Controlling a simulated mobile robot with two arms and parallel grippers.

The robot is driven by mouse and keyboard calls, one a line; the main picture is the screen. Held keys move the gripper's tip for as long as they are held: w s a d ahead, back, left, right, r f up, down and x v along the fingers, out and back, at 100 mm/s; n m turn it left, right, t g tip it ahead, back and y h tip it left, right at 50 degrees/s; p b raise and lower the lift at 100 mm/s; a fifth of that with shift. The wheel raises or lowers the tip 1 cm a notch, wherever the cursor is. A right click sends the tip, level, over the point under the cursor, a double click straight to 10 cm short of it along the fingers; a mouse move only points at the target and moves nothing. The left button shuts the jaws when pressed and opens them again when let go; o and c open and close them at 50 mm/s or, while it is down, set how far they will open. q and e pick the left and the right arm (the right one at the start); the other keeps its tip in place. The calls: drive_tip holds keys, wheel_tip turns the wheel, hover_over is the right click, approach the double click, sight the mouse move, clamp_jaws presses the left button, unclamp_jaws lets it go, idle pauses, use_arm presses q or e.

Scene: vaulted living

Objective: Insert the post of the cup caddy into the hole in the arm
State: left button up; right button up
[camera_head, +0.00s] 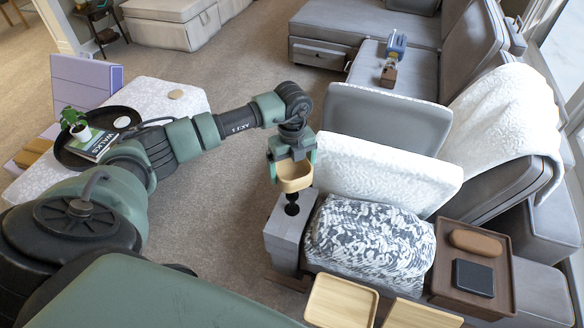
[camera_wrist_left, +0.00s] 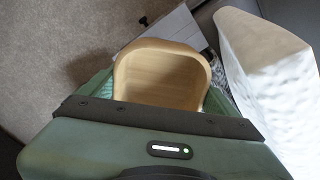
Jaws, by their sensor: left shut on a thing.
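The cup caddy (camera_head: 295,180) is a light wooden cup with rounded corners and a short dark post (camera_head: 292,197) below it. My left gripper (camera_head: 293,166) is shut on the caddy from above, with a finger on each side. The grey sofa arm (camera_head: 286,236) stands directly below, with a dark round hole (camera_head: 292,209) in its top. The post's lower end is at the hole in the picture; I cannot tell whether its tip is inside. In the left wrist view the caddy (camera_wrist_left: 160,75) fills the space between the fingers and hides the hole. My right gripper is not in view.
A patterned pillow (camera_head: 368,240) and a pale upright cushion (camera_head: 385,172) sit right of the arm. Wooden trays (camera_head: 341,301) lie in front, and a brown tray (camera_head: 442,262) is at right. Carpet (camera_head: 225,215) lies left.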

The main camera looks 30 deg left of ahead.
use_arm(q)
drive_tip(key=shift+f+b, duration=2.35)
drive_tip(key=shift+f, duration=1.3)
drive_tip(key=o, duration=1.5)
drive_tip(key=shift+c, duration=0.2)
wheel_tip(320, 180, up, 8)
drive_tip(key=shift+f, duration=0.1)
drive_tip(key=shift+s, duration=0.1)
